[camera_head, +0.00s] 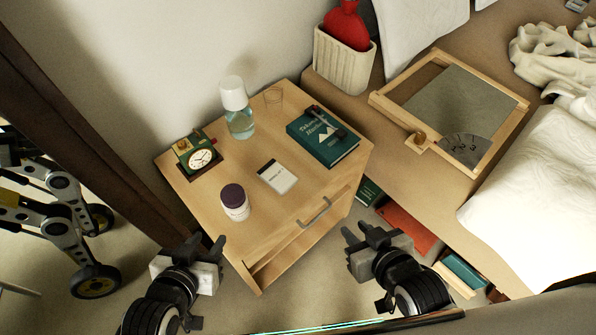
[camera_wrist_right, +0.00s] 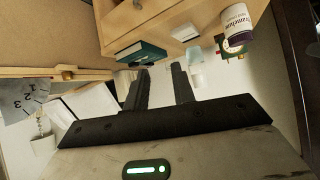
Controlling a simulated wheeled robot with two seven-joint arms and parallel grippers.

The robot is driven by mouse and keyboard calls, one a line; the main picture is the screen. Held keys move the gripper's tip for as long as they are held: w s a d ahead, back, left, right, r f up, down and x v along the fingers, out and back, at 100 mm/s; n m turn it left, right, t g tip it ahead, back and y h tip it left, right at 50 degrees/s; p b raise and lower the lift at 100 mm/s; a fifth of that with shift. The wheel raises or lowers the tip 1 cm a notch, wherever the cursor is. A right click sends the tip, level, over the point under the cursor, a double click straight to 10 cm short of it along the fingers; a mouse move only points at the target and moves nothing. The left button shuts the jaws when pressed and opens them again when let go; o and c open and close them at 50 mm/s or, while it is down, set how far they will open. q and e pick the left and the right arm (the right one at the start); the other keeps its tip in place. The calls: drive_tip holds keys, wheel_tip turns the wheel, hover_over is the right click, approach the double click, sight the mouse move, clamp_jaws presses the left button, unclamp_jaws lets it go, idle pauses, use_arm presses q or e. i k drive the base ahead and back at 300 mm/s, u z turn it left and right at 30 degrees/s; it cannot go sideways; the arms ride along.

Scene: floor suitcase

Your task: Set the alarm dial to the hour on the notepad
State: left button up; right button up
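A small green and brass clock (camera_head: 202,158) with a round pale face stands at the back left of the wooden nightstand (camera_head: 215,205); its hands are too small to read. It also shows in the right wrist view (camera_wrist_right: 229,47). A white notepad (camera_head: 279,180) with a dark top strip lies mid-nightstand; its writing is illegible. A wooden-framed panel (camera_head: 440,108) on the right surface has a grey numbered dial part (camera_head: 465,148) showing 1, 2, 3, and a round knob (camera_head: 418,138). My left gripper (camera_head: 204,242) and right gripper (camera_head: 362,232) are open and empty, in front of the nightstand.
A ribbed holder (camera_head: 343,65) with a red item stands behind. The nightstand's front right top is clear.

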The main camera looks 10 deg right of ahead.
sight(181, 144)
drive_tip(key=u, duration=2.45)
drive_tip(key=k, duration=0.8)
drive_tip(key=z, duration=1.75)
drive_tip(key=i, duration=0.5)
drive_tip(key=z, duration=0.1)
drive_tip(key=k, duration=0.2)
drive_tip(key=u, duration=0.65)
drive_tip(key=i, duration=0.4)
drive_tip(key=z, duration=0.1)
